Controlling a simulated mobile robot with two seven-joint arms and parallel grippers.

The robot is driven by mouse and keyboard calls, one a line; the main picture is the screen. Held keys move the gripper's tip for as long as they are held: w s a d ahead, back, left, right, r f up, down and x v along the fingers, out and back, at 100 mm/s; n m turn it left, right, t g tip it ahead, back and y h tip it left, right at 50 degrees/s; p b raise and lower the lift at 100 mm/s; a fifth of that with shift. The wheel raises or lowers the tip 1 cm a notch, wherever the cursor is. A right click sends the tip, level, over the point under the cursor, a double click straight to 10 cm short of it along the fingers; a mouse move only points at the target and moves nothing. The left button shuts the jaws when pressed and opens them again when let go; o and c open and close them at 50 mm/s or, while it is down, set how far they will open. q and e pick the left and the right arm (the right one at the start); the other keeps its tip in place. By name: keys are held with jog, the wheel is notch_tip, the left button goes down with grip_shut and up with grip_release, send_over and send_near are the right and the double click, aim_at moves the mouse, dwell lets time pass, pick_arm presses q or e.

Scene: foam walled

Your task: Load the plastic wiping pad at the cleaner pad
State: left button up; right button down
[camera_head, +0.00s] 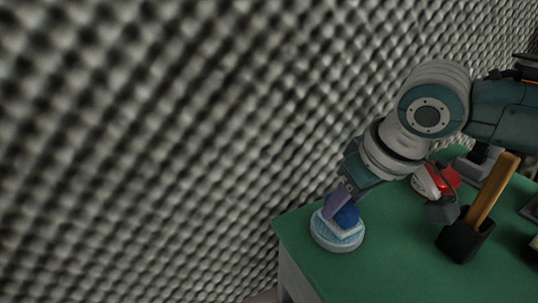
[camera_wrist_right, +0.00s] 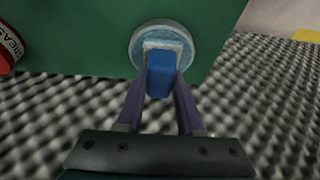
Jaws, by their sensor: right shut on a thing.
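The wiping pad (camera_head: 347,216) has a blue grip block on a pale, roughly square base. My right gripper (camera_head: 340,205) is shut on its blue block, which also shows between the purple fingers (camera_wrist_right: 161,98) in the right wrist view (camera_wrist_right: 161,72). The cleaner pad (camera_head: 324,238) is a round pale disc with a light blue top near the table's left corner. It shows in the right wrist view too (camera_wrist_right: 138,50). The pale base is over the disc's top. I cannot tell whether they touch. My left gripper is not in view.
The green table (camera_head: 390,270) is clear in front of the disc. To the right stands a black holder (camera_head: 462,242) with a brown handle (camera_head: 493,188). The foam wall (camera_head: 180,150) is close on the left.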

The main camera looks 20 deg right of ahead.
dwell(0.8)
jog(key=shift+s+d+f+p, duration=0.1)
jog(key=shift+f+p, duration=0.1)
jog(key=shift+p, duration=0.15)
dwell(0.6)
jog(key=shift+r+p, duration=0.7)
jog(key=shift+p, duration=0.15)
jog(key=shift+r+p, duration=0.65)
jog(key=shift+p, duration=0.1)
notch_tip(320, 180, up, 5)
jog(key=p, duration=0.6)
jog(key=shift+f, duration=0.2)
